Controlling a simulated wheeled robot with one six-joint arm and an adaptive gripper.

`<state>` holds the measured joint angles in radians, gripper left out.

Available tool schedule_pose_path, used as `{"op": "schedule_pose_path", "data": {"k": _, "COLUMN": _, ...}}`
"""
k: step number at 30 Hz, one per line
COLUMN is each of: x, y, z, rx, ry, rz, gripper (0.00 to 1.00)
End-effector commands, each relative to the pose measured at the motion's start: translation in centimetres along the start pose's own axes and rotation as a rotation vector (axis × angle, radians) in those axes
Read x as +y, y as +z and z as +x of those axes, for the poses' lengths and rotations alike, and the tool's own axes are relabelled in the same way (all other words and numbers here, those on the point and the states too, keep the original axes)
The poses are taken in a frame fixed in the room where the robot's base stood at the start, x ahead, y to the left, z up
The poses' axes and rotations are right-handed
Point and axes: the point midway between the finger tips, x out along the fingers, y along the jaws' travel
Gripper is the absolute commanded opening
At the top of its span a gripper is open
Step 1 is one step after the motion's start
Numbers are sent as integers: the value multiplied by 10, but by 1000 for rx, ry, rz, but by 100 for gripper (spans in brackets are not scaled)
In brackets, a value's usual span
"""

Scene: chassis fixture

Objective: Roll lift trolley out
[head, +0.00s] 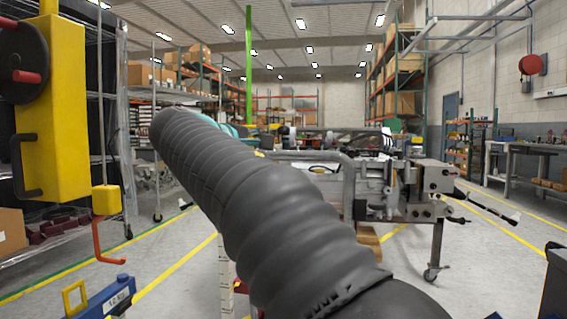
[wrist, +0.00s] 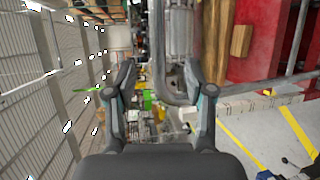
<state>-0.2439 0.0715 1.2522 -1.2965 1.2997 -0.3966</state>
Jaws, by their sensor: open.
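A wheeled metal frame (head: 437,245) with a bent grey tube (head: 347,185) and a caster stands ahead, right of centre, in the head view. I cannot tell for sure whether it is the lift trolley. In the wrist view my gripper (wrist: 157,75) is open, its two dark fingers apart. A bent grey tube (wrist: 158,45) shows between and beyond the fingers; the view does not show whether they touch it. In the head view my own arm hides most of the gripper and part of the frame.
At left in the head view hang a yellow lifting unit (head: 57,110) with a black wheel and an orange hook (head: 107,245). A blue box-like part (head: 105,298) is low left. A workbench (head: 530,150) lines the right wall. Yellow-lined floor (head: 185,265) is partly clear.

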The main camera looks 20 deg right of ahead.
Motion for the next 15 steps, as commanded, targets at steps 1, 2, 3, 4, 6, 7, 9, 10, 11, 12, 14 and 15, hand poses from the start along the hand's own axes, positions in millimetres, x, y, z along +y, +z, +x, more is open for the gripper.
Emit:
{"op": "schedule_pose_path", "data": {"k": 1, "x": 2, "y": -1, "z": 2, "rx": -4, "ry": 7, "rz": -2, "gripper": 54}}
{"op": "schedule_pose_path", "data": {"k": 2, "x": 2, "y": -1, "z": 3, "rx": -5, "ry": 9, "rz": -2, "gripper": 54}}
{"op": "schedule_pose_path", "data": {"k": 3, "x": 3, "y": -1, "z": 6, "rx": -6, "ry": 11, "rz": -3, "gripper": 54}}
{"op": "schedule_pose_path", "data": {"k": 4, "x": 3, "y": -1, "z": 9, "rx": -6, "ry": 11, "rz": -3, "gripper": 54}}
{"op": "schedule_pose_path", "data": {"k": 6, "x": 3, "y": -1, "z": 19, "rx": -8, "ry": 10, "rz": -3, "gripper": 54}}
{"op": "schedule_pose_path", "data": {"k": 7, "x": 3, "y": -1, "z": 24, "rx": -8, "ry": 10, "rz": -3, "gripper": 54}}
{"op": "schedule_pose_path", "data": {"k": 9, "x": 3, "y": 0, "z": 36, "rx": -9, "ry": 10, "rz": -4, "gripper": 54}}
{"op": "schedule_pose_path", "data": {"k": 10, "x": 3, "y": 0, "z": 42, "rx": -8, "ry": 9, "rz": -4, "gripper": 54}}
{"op": "schedule_pose_path", "data": {"k": 11, "x": 3, "y": 0, "z": 48, "rx": -8, "ry": 9, "rz": -4, "gripper": 54}}
{"op": "schedule_pose_path", "data": {"k": 12, "x": 2, "y": 0, "z": 55, "rx": -8, "ry": 8, "rz": -3, "gripper": 54}}
{"op": "schedule_pose_path", "data": {"k": 14, "x": 3, "y": 0, "z": 66, "rx": -7, "ry": 9, "rz": -3, "gripper": 54}}
{"op": "schedule_pose_path", "data": {"k": 15, "x": 3, "y": 0, "z": 74, "rx": -7, "ry": 9, "rz": -2, "gripper": 54}}
